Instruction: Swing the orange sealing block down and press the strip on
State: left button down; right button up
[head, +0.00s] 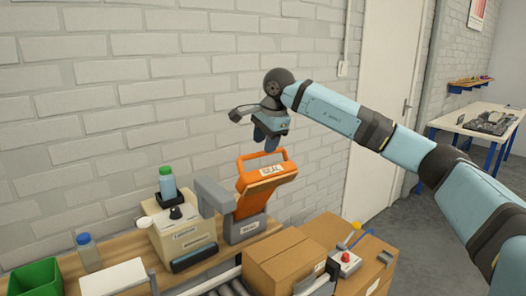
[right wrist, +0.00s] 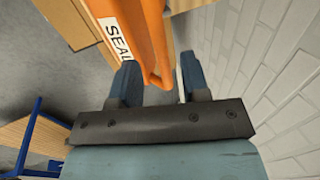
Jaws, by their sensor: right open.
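The orange sealing block (head: 263,182), labelled SEAL, stands raised and tilted on its grey stand (head: 240,224) at the back of the bench. A loop handle is at its top. My right gripper (head: 266,146) is open, fingers pointing down, right at the handle's top bar. In the right wrist view the orange block (right wrist: 138,30) reaches between the two open fingers (right wrist: 160,82); I cannot tell whether they touch it. The strip cannot be made out. My left gripper is not in view.
A cream machine (head: 184,240) with a green-capped bottle (head: 167,184) stands left of the stand. Cardboard boxes (head: 284,257) and a red-button control box (head: 345,262) are in front and to the right. A brick wall (head: 120,100) is close behind.

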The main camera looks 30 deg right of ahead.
jog(key=x, duration=0.3)
jog(key=shift+w+f, duration=0.1)
grip_shut()
